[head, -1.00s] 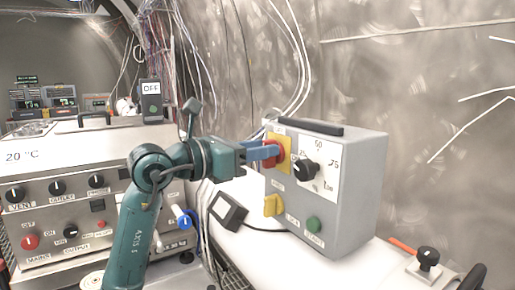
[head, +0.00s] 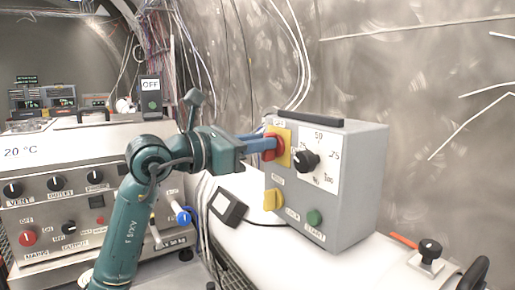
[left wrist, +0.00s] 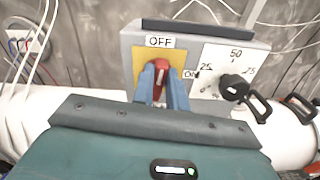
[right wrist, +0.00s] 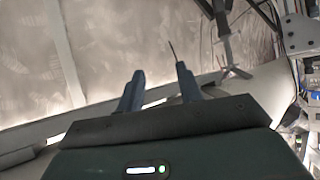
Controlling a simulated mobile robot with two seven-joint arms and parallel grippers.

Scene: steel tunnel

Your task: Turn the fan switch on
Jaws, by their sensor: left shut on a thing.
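The grey control box (head: 352,185) stands on the white pipe. The red fan switch knob (head: 279,147) is on a yellow plate at its upper left. The knob also shows in the left wrist view (left wrist: 160,68), roughly upright, just below the OFF label (left wrist: 160,41); the ON label is to its right, partly covered. My left gripper (head: 268,146) is shut on the red knob, one blue finger on each side. The fingers hide part of the knob in the head view. My right gripper (right wrist: 160,74) shows only in its wrist view, with its fingers apart and nothing between them.
A black dial (head: 305,160) is right of the switch. A yellow switch (head: 273,200) and green START button (head: 314,217) are below. A steel panel (head: 60,205) with knobs stands at left. Loose cables hang behind the box. A black-knobbed clamp (head: 429,252) is at lower right.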

